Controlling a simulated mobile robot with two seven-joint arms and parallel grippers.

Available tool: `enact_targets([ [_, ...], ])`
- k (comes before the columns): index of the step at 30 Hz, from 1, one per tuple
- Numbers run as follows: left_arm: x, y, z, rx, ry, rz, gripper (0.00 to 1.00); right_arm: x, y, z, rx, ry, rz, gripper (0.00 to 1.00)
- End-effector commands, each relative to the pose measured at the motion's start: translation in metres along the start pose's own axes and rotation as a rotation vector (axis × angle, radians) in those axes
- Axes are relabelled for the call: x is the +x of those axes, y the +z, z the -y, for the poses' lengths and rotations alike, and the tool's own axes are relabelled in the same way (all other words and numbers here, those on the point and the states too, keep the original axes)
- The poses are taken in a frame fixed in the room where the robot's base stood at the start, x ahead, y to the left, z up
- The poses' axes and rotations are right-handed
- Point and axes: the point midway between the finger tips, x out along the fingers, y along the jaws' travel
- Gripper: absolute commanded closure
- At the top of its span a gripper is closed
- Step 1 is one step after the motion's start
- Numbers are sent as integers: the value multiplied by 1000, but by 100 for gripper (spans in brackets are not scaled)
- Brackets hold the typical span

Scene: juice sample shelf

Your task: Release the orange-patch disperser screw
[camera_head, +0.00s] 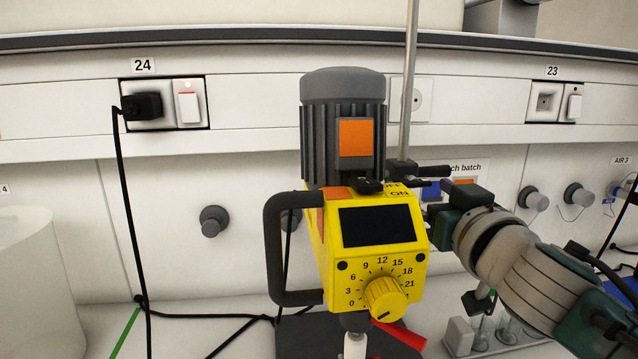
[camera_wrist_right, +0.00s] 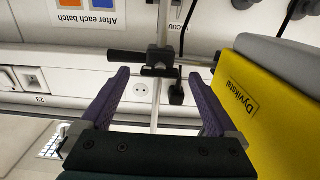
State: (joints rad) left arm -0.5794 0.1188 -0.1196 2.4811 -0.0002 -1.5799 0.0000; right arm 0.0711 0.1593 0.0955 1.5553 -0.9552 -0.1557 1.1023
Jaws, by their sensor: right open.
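The disperser has a yellow control box (camera_head: 375,245) and a grey motor with an orange patch (camera_head: 355,138). A black clamp (camera_head: 403,170) behind it sits on a metal rod; a black screw handle (camera_head: 434,171) sticks out to the right. In the right wrist view the clamp (camera_wrist_right: 160,62) and its handle (camera_wrist_right: 128,56) appear, with a black knob (camera_wrist_right: 177,95) below. My right gripper (camera_wrist_right: 158,90) is open, its purple fingers either side of the rod, short of the clamp; I see no contact. In the head view it (camera_head: 445,185) is partly hidden. My left gripper is out of view.
The metal rod (camera_head: 409,75) rises behind the disperser. A black cable (camera_head: 128,220) hangs from socket 24 at left. A white container (camera_head: 38,285) stands far left. A rack with glass tubes (camera_head: 482,335) is under my right arm. The box's yellow side (camera_wrist_right: 265,105) is close to my right gripper.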

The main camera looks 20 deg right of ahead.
Motion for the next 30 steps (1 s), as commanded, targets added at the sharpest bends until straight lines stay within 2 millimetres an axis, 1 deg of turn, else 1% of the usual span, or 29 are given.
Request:
enact_targets([
  [4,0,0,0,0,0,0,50,8,0,0,-1,-1,-1,5],
  [11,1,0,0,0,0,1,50,9,0,0,-1,-1,0,5],
  [12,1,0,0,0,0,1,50,8,0,0,-1,-1,0,6],
  [30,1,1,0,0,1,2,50,8,0,0,0,0,0,74],
])
